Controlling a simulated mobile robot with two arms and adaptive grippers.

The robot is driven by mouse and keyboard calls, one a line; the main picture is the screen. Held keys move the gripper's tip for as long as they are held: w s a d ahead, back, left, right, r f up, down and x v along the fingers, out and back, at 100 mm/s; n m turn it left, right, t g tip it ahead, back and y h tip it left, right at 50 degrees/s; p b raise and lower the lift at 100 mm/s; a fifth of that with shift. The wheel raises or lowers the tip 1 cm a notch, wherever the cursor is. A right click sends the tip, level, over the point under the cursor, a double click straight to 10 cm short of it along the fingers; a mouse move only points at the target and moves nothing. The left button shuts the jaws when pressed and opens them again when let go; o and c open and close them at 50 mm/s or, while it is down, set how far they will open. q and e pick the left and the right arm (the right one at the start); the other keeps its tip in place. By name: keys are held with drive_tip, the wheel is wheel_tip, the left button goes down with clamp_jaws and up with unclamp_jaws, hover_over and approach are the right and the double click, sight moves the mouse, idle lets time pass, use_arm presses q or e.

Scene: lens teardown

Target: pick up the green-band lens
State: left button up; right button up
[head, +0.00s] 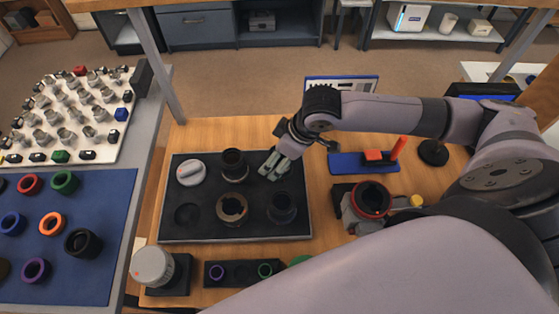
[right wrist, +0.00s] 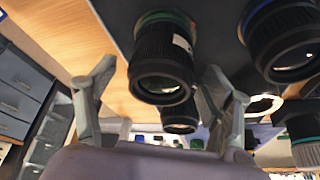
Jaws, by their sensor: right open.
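In the right wrist view a black lens with a green band (right wrist: 165,17) stands on the dark tray, between the spread fingers of my right gripper (right wrist: 159,72) and apart from both. In the head view my right gripper (head: 271,167) is open and empty, low over the black tray (head: 170,222). A dark lens (head: 233,163) stands to its left, an open brownish one (head: 232,208) to its lower left and another dark one (head: 282,207) just below it. Their band colours are too small to tell there. My left gripper is out of view.
A grey-white cap (head: 190,172) sits on the tray. A small holder (head: 240,275) carries a purple and a green ring. Coloured rings lie on a blue mat (head: 95,195).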

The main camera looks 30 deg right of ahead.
drive_tip(key=shift+x, duration=1.35)
drive_tip(key=shift+c, duration=0.4)
drive_tip(key=c, duration=1.5)
